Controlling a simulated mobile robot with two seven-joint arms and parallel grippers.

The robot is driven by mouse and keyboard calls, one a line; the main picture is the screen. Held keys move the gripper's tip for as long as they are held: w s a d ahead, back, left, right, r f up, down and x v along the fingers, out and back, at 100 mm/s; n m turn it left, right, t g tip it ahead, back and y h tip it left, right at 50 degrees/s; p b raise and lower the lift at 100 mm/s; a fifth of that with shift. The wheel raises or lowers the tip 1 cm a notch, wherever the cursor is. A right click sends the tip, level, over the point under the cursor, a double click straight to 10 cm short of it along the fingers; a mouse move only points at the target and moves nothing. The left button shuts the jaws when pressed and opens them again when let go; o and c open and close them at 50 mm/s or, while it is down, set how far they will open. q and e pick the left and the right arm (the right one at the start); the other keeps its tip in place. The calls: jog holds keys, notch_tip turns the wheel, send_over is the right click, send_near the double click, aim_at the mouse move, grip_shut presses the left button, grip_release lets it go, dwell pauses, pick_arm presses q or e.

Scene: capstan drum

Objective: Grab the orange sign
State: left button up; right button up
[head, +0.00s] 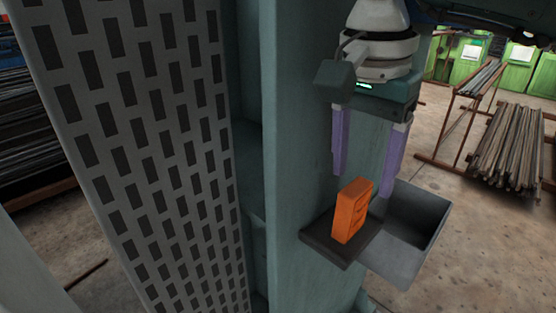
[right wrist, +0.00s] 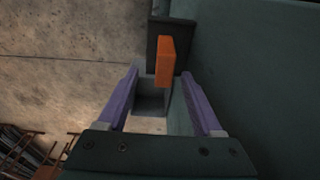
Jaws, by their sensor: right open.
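The orange sign (head: 351,210) stands upright on a dark shelf (head: 324,246) fixed to the teal cabinet. It also shows in the right wrist view (right wrist: 166,60), beyond the fingertips and between their lines. My right gripper (head: 362,184) points down, open and empty, with its two purple fingers above the sign and apart from it. In the right wrist view the fingers (right wrist: 162,72) are spread wide on either side. My left gripper is not in view.
A grey open bin (head: 410,262) adjoins the shelf on its right and looks empty. The teal cabinet wall (head: 290,150) rises close beside the shelf. A perforated grey panel (head: 150,150) fills the left. Racks of metal bars (head: 505,150) stand at the back right.

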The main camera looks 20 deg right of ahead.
aim_at(358, 192)
notch_tip(358, 192, down, 4)
jog(key=b, duration=0.2)
jog(key=shift+f+b, duration=0.15)
jog(key=shift+b, duration=0.15)
jog(key=f+b, duration=0.2)
jog(key=f, duration=0.1)
jog(key=w+f+b, duration=0.1)
jog(key=f+b, duration=0.1)
jog(key=shift+d, duration=0.25)
jog(key=shift+r, duration=0.1)
jog(key=shift+c, duration=0.2)
grip_shut()
